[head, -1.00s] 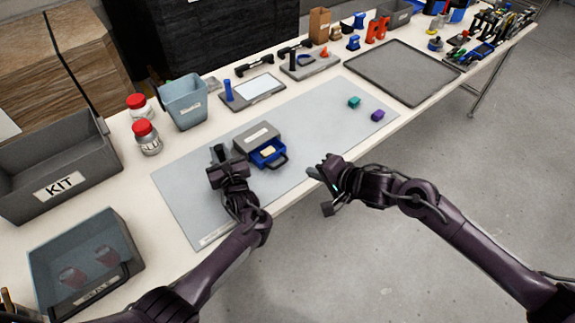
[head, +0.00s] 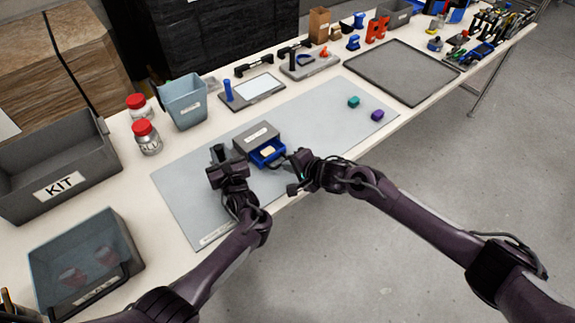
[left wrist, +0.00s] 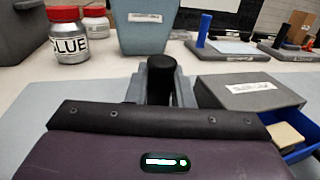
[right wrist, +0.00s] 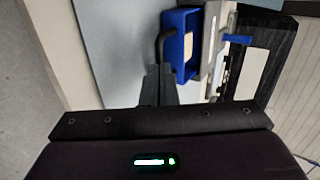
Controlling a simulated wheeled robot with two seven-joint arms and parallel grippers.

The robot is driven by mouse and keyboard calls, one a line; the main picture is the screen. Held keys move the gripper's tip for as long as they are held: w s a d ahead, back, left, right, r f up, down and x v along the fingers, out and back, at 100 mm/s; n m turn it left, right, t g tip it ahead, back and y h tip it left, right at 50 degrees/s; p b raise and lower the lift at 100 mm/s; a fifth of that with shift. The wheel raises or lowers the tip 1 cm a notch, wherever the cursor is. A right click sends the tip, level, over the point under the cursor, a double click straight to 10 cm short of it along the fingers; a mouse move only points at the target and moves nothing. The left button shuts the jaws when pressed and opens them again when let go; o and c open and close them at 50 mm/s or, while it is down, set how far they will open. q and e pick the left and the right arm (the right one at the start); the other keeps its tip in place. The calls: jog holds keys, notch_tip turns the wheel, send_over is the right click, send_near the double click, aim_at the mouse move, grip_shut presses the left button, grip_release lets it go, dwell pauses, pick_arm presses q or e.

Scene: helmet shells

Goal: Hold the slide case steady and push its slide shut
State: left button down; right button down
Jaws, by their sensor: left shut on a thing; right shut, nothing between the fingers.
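The grey slide case (head: 256,134) sits on the grey-blue mat. Its blue slide (head: 268,152) sticks out at the front, with a tan block (head: 267,151) inside; the slide also shows in the right wrist view (right wrist: 178,42). My left gripper (head: 220,160) is shut on the black upright handle (left wrist: 159,82) beside the case's left side. My right gripper (head: 296,158) is shut and empty, just in front of the slide. Its fingertips (right wrist: 157,78) are close to the slide's black pull (right wrist: 164,45); I cannot tell whether they touch. In the head view my right gripper partly hides the pull.
A teal block (head: 353,102) and a purple block (head: 377,115) lie on the mat (head: 310,110) to the right. A blue-grey bin (head: 184,103) and red-lidded jars (head: 147,138) stand behind. A KIT bin (head: 50,160) is at left.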

aim_at(273, 155)
jog(key=shift+w+a+f, duration=0.35)
jog(key=shift+w+f, duration=0.05)
jog(key=shift+w+a+r, duration=0.3)
jog(key=shift+w+a, duration=0.4)
jog(key=shift+w+a+f, duration=0.2)
jog(key=shift+w+a, duration=0.75)
jog(key=shift+w, duration=0.1)
jog(key=shift+w+a+f, duration=0.2)
jog(key=shift+w+a, duration=0.05)
jog(key=shift+a, duration=0.15)
pick_arm(q)
jog(key=shift+r, duration=0.1)
jog(key=shift+d, duration=0.1)
pick_arm(e)
jog(key=shift+s, duration=0.1)
jog(key=shift+s, duration=0.1)
